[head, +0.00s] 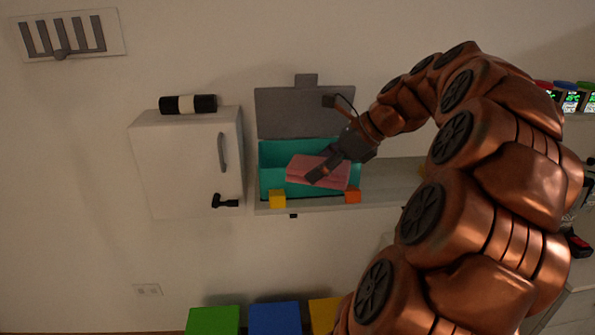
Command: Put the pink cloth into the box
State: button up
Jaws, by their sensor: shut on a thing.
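The pink cloth (304,173) is a folded pink piece at the mouth of the box. The box (267,155) is teal inside, with its grey lid (290,112) raised behind it, and it stands on a wall shelf. My gripper (318,175) reaches in from the right and is shut on the cloth, holding it over or within the box opening. The cloth hides most of the box floor. I cannot tell whether the cloth touches the box.
A yellow block (277,198) and an orange block (352,196) sit at the box's front edge. A white cabinet (180,165) with a handle stands close on the left. The shelf (398,180) right of the box is largely clear. Green (212,320) and blue (275,319) boxes are below.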

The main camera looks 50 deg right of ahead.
jog(key=w+d+p, duration=0.5)
jog(key=w+d, duration=0.7)
jog(key=w, duration=0.3)
jog(key=shift+s+f+p, duration=0.15)
jog(key=shift+f+p, duration=0.05)
jog(key=shift+f, duration=1.85)
jog(key=shift+s+f+p, duration=0.15)
jog(key=shift+f, duration=1.9)
notch_tip(320, 180, down, 2)
jog(key=shift+f+p, duration=0.2)
jog(key=shift+p, duration=0.1)
jog(key=shift+w+d+f, duration=0.15)
jog(key=shift+d+f, duration=0.05)
jog(key=shift+f, duration=0.25)
jog(key=shift+f+p, duration=0.1)
jog(key=shift+p, duration=0.2)
jog(key=o, duration=0.9)
jog(key=shift+c, duration=0.2)
jog(key=b+v, duration=0.3)
jog(key=v, duration=0.9)
